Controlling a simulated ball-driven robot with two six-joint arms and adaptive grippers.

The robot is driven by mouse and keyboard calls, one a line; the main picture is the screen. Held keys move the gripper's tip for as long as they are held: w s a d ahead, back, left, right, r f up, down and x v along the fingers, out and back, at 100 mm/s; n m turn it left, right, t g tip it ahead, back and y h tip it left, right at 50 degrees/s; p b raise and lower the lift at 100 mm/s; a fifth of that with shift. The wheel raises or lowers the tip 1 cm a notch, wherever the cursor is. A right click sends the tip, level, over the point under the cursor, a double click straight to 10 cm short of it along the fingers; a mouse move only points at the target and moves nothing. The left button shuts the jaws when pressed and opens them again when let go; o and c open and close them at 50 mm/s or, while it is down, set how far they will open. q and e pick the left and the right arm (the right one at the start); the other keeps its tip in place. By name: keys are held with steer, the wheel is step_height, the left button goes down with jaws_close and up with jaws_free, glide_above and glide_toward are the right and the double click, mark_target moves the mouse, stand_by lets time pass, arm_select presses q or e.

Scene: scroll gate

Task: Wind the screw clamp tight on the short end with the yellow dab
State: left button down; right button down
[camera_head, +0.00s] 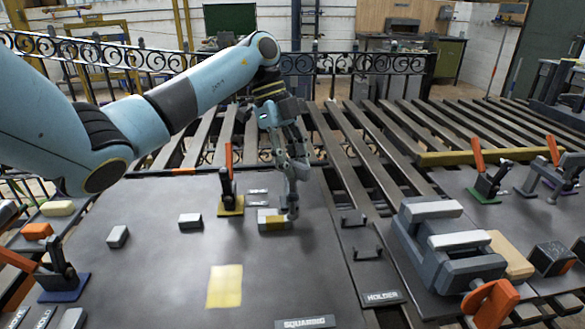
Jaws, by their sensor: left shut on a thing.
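My left gripper (291,210) is shut at the right end of a small grey block with a yellow dab (270,222) on the dark table, partly hiding it. A bulky grey screw clamp or vise (450,255) stands at the right, with an orange handle (492,301) at its front. My right gripper is out of view.
A toggle clamp with an orange handle (228,180) stands just left of my gripper. Small grey blocks (190,221) and a flat yellow square (224,286) lie on the table. The HOLDER plate (382,298) is right of centre. Another toggle clamp (485,180) stands at back right.

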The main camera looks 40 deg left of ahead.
arm_select(q)
steer(key=shift+w+m+g+b, duration=0.1)
steer(key=shift+m+g+b, duration=0.3)
steer(key=shift+m, duration=1.1)
steer(key=shift+r+m+g, duration=0.15)
steer(key=shift+m+g, duration=0.15)
steer(key=shift+m, duration=0.1)
steer(key=m+p, duration=0.2)
steer(key=p, duration=0.1)
steer(key=m+g+p, duration=0.1)
steer(key=m+p, duration=0.1)
steer(key=shift+r+m+g+y+p, duration=0.2)
steer(key=shift+m+g+y+p, duration=0.1)
steer(key=shift+y+p, duration=0.1)
steer(key=m+p, duration=0.1)
steer(key=m, duration=0.1)
steer(key=shift+f+m+g+y+p, duration=0.1)
steer(key=shift+m+g+y+p, duration=0.2)
steer(key=shift+y+p, duration=0.1)
steer(key=shift+f+m+g+y+p, duration=0.1)
steer(key=shift+m+g+y+p, duration=0.25)
steer(key=shift+m, duration=0.85)
steer(key=shift+m+y+p, duration=0.3)
steer(key=shift+m+y, duration=0.15)
steer(key=shift+m, duration=0.65)
steer(key=shift+a, duration=0.1)
